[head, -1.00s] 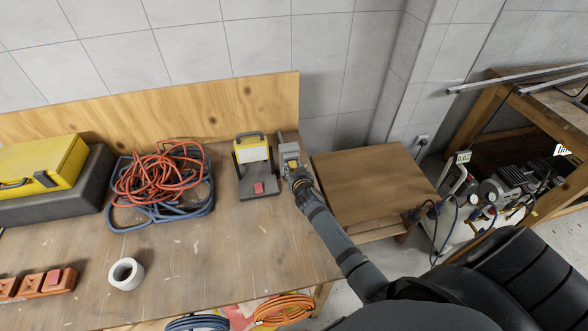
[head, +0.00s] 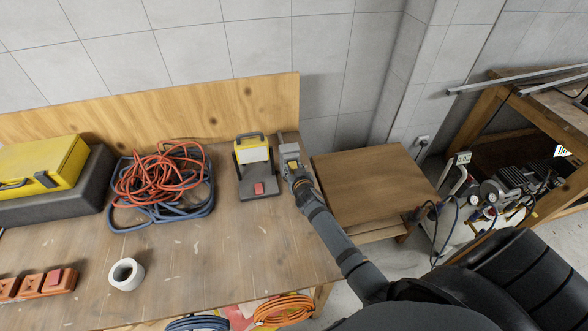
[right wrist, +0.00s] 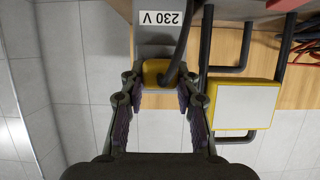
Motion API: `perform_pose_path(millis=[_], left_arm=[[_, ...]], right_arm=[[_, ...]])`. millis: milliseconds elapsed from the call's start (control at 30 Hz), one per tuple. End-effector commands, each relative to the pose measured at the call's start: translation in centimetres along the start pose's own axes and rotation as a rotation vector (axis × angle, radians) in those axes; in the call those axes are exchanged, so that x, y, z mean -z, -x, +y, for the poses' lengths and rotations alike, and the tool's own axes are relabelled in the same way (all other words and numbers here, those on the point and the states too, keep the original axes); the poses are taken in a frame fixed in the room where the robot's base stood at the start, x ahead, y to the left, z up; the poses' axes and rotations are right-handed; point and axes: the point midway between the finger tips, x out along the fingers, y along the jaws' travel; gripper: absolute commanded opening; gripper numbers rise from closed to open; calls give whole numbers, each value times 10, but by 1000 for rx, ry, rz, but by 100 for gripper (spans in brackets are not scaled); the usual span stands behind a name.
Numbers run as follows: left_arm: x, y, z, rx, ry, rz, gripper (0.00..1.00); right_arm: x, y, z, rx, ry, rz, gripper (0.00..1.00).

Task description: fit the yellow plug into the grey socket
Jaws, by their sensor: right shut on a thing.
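The yellow plug (right wrist: 155,73) is between the fingers of my right gripper (right wrist: 160,92), which is shut on it. A dark cable passes over the plug in the right wrist view. The grey socket (right wrist: 148,47) has a white "230 V" label and lies directly against the plug's far side in that view; I cannot tell how deep the plug sits. In the head view the grey socket (head: 289,149) stands at the bench's right end, with my right gripper (head: 292,170) just in front of it. The plug shows there as a small yellow patch (head: 294,166). My left gripper is out of view.
A yellow work lamp (head: 253,152) stands just left of the socket. Further left are a coiled orange hose (head: 160,180), a white tape roll (head: 126,274) and a yellow case (head: 40,165). A lower wooden table (head: 365,190) is to the right.

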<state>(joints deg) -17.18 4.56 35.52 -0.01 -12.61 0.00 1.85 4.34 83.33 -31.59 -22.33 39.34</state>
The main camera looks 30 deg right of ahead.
Motion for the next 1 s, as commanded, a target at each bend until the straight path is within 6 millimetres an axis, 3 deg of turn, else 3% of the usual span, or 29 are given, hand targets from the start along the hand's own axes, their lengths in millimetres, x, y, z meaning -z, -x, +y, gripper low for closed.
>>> perform_pose_path(millis=[233,267,467,767,867,1000], left_arm=[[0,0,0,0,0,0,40],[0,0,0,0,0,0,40],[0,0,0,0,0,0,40],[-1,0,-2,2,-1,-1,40],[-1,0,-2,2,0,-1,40],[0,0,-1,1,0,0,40]], right_arm=[[5,0,0,2,1,9,1],[5,0,0,2,1,9,32],[3,0,0,1,0,6,57],[1,1,0,1,0,3,57],[1,11,0,1,0,3,57],[0,41,0,1,-1,2,57]])
